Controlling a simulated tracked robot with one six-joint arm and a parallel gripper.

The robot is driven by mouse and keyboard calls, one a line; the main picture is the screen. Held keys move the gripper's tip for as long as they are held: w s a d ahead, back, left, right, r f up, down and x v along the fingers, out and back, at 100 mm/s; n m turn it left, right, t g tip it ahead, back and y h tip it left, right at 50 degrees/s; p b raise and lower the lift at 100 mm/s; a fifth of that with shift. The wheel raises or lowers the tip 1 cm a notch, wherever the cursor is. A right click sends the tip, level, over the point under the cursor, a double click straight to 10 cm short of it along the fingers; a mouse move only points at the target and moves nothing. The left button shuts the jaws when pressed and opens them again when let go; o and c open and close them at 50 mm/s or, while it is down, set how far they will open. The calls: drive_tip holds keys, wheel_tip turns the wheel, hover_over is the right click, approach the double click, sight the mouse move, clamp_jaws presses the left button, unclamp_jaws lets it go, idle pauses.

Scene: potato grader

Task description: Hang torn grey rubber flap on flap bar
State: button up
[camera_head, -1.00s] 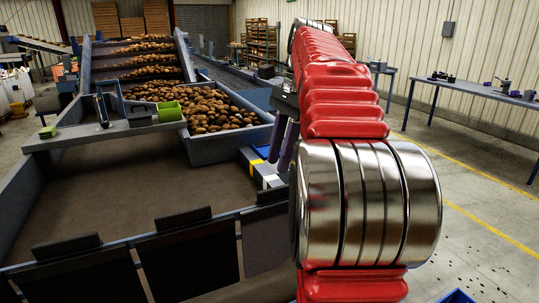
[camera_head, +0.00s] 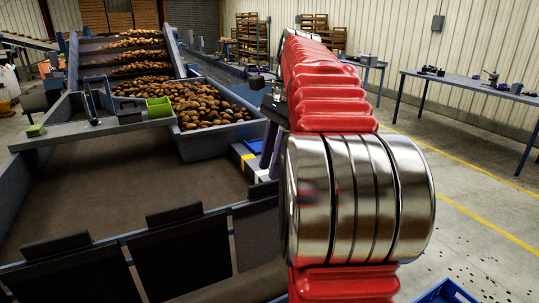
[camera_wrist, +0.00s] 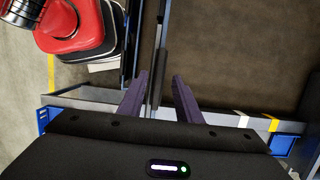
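Flaps hang along the blue bar (camera_head: 128,236) at the front of the grader. Two are black, at the left (camera_head: 65,273) and in the middle (camera_head: 182,258). A greyer flap (camera_head: 258,232) hangs to their right, partly behind my arm; I cannot see whether it is torn. My gripper's purple fingers (camera_head: 271,150) point down above its dark top edge. In the wrist view, my gripper (camera_wrist: 158,98) is open, its fingers apart on either side of a thin dark upright edge (camera_wrist: 160,75). I cannot tell whether they touch it.
Potatoes (camera_head: 205,108) lie in a bin behind the brown bed (camera_head: 130,180). A blue crate (camera_head: 446,293) stands on the floor at lower right. A workbench (camera_head: 470,88) stands along the right wall.

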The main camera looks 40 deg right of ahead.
sight(271, 184)
drive_tip(key=shift+s+d+x, duration=0.1)
drive_tip(key=shift+d+x, duration=0.15)
drive_tip(key=shift+x, duration=0.85)
drive_tip(key=shift+s+d+x, duration=0.1)
drive_tip(key=shift+d+x, duration=0.15)
drive_tip(key=shift+x, duration=0.85)
drive_tip(key=shift+s+d+x, duration=0.1)
drive_tip(key=shift+d+x, duration=0.15)
drive_tip(key=shift+x, duration=0.85)
drive_tip(key=shift+f, duration=0.2)
drive_tip(key=shift+c, duration=0.4)
clamp_jaws()
drive_tip(key=shift+w+r, duration=0.1)
drive_tip(key=shift+r, duration=0.1)
drive_tip(key=shift+a+v, duration=0.2)
drive_tip(key=shift+v, duration=0.75)
drive_tip(key=shift+a+v, duration=0.25)
drive_tip(key=shift+v, duration=0.7)
drive_tip(key=shift+r, duration=0.1)
drive_tip(key=s+a, duration=0.3)
drive_tip(key=s, duration=0.6)
drive_tip(key=shift+s, duration=0.3)
